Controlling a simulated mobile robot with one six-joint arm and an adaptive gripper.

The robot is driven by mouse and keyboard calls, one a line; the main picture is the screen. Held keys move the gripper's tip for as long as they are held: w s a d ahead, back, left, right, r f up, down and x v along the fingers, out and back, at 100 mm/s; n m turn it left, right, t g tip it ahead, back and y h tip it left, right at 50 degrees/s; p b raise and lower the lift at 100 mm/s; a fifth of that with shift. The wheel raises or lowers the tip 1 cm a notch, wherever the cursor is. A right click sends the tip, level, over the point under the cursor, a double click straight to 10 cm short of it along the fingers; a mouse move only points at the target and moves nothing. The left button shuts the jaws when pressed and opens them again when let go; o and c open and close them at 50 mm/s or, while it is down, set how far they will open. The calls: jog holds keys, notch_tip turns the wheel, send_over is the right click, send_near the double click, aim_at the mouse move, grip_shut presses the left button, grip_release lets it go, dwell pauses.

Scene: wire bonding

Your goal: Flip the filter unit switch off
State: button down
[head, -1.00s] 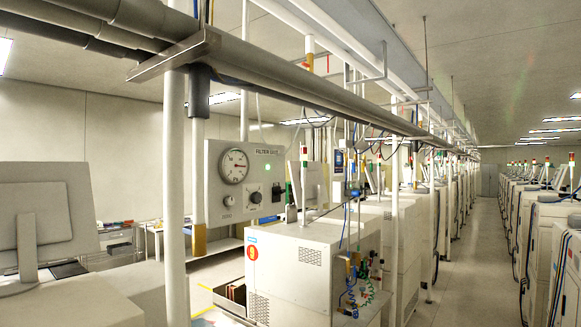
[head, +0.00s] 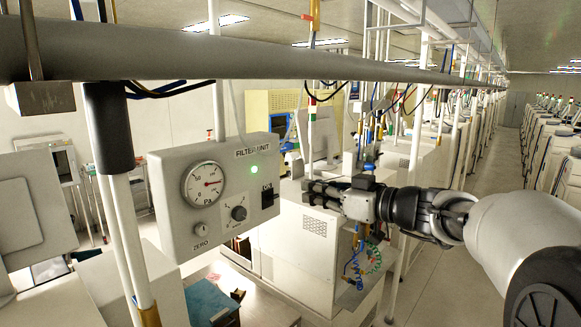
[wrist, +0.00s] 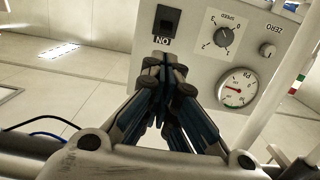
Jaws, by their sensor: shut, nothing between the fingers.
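The filter unit (head: 222,163) is a light grey box with a gauge, a lit green lamp (head: 254,170), a ZERO knob and a speed knob. Its black switch (head: 268,198) is at the right end of the panel, under a small label. The wrist view shows the panel upside down, with the switch (wrist: 168,20) above an inverted ON label. My gripper (head: 308,188) is shut and empty, to the right of the switch in the head view, apparently apart from it. In the wrist view its fingertips (wrist: 162,64) point at the switch, just below the label.
A vertical white post (head: 124,235) stands left of the filter unit. A long grey pipe (head: 250,58) crosses overhead. A white machine cabinet (head: 300,235) stands below my gripper, with blue coiled tubes (head: 352,270) at its right. An aisle lies to the right.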

aim_at(268, 182)
jog(key=shift+r, duration=0.2)
jog(key=p+x, duration=0.3)
jog(key=x, duration=0.7)
jog(key=shift+p, duration=0.35)
jog(key=shift+f+b, duration=0.3)
jog(key=shift+b, duration=0.9)
